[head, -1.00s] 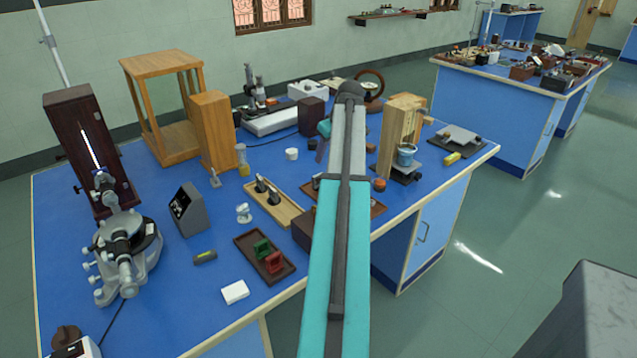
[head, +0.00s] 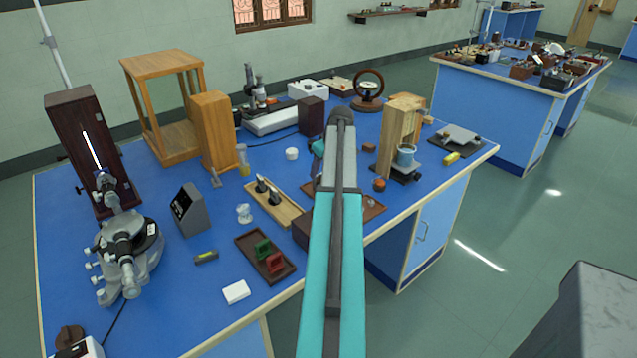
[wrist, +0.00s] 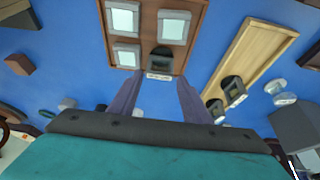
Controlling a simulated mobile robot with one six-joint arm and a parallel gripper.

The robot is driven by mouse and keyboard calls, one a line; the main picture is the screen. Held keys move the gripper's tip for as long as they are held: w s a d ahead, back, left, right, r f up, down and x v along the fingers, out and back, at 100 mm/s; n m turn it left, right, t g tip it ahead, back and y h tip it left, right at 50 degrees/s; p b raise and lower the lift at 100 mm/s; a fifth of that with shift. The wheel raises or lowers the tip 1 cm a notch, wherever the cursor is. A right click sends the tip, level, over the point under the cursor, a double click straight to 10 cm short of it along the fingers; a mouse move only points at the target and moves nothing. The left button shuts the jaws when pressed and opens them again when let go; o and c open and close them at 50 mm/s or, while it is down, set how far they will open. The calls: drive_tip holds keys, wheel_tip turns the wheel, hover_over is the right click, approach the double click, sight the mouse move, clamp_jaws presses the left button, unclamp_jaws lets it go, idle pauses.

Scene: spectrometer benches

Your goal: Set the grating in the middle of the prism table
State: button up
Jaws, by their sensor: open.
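The spectrometer (head: 128,262) stands at the left of the blue bench; its round prism table is hard to make out. A brown tray (wrist: 203,22) lies ahead of my fingers in the wrist view, holding several pale square plates in frames and a dark mount (wrist: 161,58) with a small white label. I cannot tell for sure which piece is the grating. My gripper (wrist: 160,84) is open and empty, its two purple fingers pointing at the labelled mount, which is just beyond the gap. In the head view, my arm mostly hides the gripper and this tray (head: 372,208).
A light wooden tray (head: 284,214) with two dark pieces lies left of my arm. A dark tray (head: 245,240) with green and red holders is nearer, beside a white box (head: 235,292). A wooden stand with a beaker (head: 406,154) is to the right.

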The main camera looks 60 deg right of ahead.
sight(319, 176)
drive_tip(key=shift+f, duration=0.1)
idle(0.3)
drive_tip(key=shift+p+x, duration=0.9)
drive_tip(key=shift+x, duration=1.7)
drive_tip(key=shift+c, duration=0.5)
drive_tip(key=c, duration=0.7)
drive_tip(key=shift+r+b, duration=1.1)
drive_tip(key=shift+r, duration=3.95)
